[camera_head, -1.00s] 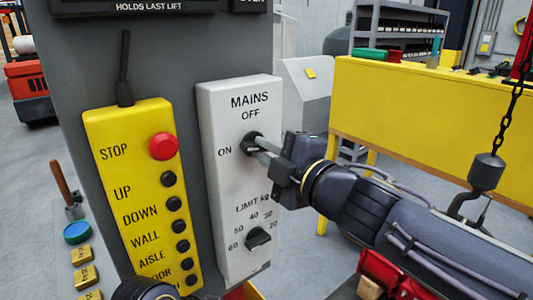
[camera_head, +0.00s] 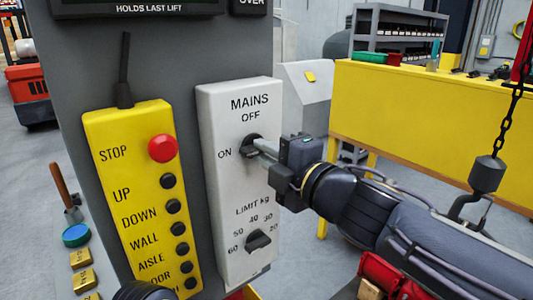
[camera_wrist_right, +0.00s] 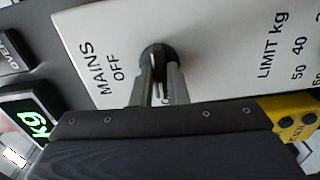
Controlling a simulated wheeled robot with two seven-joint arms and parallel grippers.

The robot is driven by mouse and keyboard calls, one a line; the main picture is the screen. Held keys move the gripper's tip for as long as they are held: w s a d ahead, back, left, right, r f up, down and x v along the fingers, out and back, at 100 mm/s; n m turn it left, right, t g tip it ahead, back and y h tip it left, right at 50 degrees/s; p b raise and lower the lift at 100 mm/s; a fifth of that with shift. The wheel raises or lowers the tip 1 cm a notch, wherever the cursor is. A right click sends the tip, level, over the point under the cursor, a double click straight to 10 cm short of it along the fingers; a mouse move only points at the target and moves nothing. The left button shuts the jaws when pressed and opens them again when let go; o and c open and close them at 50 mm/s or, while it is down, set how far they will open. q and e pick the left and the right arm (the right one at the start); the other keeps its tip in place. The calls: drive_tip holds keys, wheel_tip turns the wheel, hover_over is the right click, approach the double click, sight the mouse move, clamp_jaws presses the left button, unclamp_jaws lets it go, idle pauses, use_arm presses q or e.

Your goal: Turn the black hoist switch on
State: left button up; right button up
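The black hoist switch (camera_head: 248,143) is a round knob on the light grey MAINS panel (camera_head: 238,110), between the OFF label above it and the ON label at its left. My right gripper (camera_head: 257,146) comes in from the right with its fingertips at the knob. In the right wrist view the two fingers (camera_wrist_right: 161,78) lie on either side of the black switch (camera_wrist_right: 157,52), closed on its grip, with a narrow gap between them. The fingers hide part of the knob, so its exact angle is unclear. My left gripper's fingers do not show.
A yellow pendant (camera_head: 142,200) with a red STOP button (camera_head: 163,149) and several black buttons hangs left of the panel. A LIMIT kg dial (camera_head: 258,240) sits below the switch. A chain with a hook weight (camera_head: 486,174) hangs at the right. A yellow bench (camera_head: 430,120) stands behind.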

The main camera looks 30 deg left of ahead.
drive_tip(key=o, duration=0.4)
drive_tip(key=v, duration=0.7)
drive_tip(key=shift+s+d+p, duration=0.15)
drive_tip(key=shift+d+p, duration=0.15)
drive_tip(key=shift+d, duration=0.05)
